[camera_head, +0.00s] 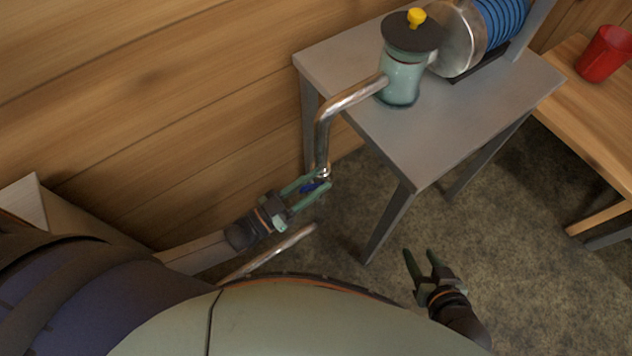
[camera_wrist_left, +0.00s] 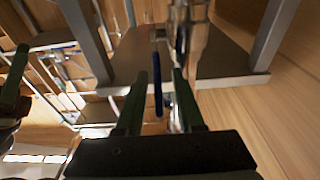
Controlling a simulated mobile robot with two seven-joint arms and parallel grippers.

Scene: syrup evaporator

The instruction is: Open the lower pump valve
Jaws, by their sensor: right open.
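The lower pump valve shows as a small blue handle (camera_head: 311,187) on the metal pipe (camera_head: 322,138) that bends down from the pump. In the left wrist view the blue handle (camera_wrist_left: 157,86) is a thin upright bar. My left gripper (camera_head: 318,181) is open around the handle, with one green finger on each side. In the left wrist view a gap shows between the handle and each finger, and I cannot tell whether either touches it. The valve body is partly hidden by the fingers. My right gripper (camera_head: 421,258) is open and empty above the floor.
A grey metal table (camera_head: 425,135) carries a pale green glass pump jar (camera_head: 402,82) with a dark lid and yellow knob, and a blue coil (camera_head: 501,20). A wooden bench (camera_head: 588,125) with a red cup (camera_head: 604,54) stands right. A wooden wall (camera_head: 150,110) is close on the left.

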